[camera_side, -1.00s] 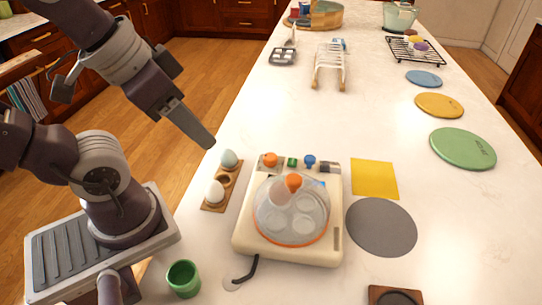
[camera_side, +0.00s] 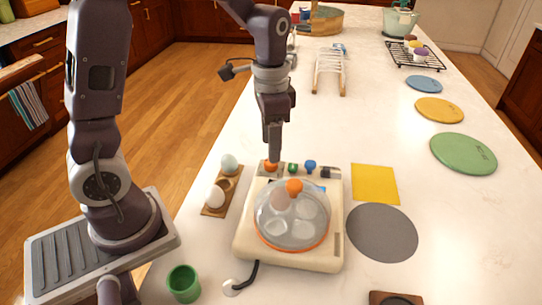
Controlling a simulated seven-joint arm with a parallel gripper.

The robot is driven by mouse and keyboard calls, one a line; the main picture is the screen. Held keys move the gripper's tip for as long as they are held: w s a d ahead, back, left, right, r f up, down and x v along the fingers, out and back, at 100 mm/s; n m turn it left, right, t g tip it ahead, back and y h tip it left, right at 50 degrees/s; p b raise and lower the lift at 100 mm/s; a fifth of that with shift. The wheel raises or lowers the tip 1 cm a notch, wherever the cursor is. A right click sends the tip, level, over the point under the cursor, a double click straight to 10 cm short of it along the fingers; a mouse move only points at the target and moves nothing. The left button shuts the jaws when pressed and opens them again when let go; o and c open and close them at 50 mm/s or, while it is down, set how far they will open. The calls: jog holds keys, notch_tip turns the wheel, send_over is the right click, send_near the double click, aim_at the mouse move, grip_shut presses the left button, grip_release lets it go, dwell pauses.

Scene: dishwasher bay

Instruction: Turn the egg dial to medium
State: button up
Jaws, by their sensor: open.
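The egg cooker (camera_side: 243,243) has a cream base and a clear domed lid (camera_side: 275,212) with an orange knob on top. Along its back edge is a row of controls: an orange round knob (camera_side: 271,167) at the left, a green one (camera_side: 293,168), a blue one (camera_side: 310,166) and a dark grey part (camera_side: 329,172). I cannot tell which is the egg dial, nor read any marks. My gripper (camera_side: 272,157) points straight down at the orange control and partly covers it. Its jaws are open, seen edge-on; whether they touch the knob is unclear.
A wooden holder (camera_side: 229,193) with pale eggs stands left of the cooker, and a green cup (camera_side: 184,283) in front. A yellow square (camera_side: 375,184) and grey disc (camera_side: 382,232) lie right.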

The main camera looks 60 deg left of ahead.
notch_tip(320, 180, down, 4)
jog(key=shift+f, duration=0.2)
grip_shut()
jog(key=shift+n, duration=0.4)
jog(key=n, duration=0.5)
jog(key=shift+n, duration=0.3)
jog(key=n, duration=0.5)
jog(key=shift+r, duration=0.1)
jog(key=shift+n, duration=0.4)
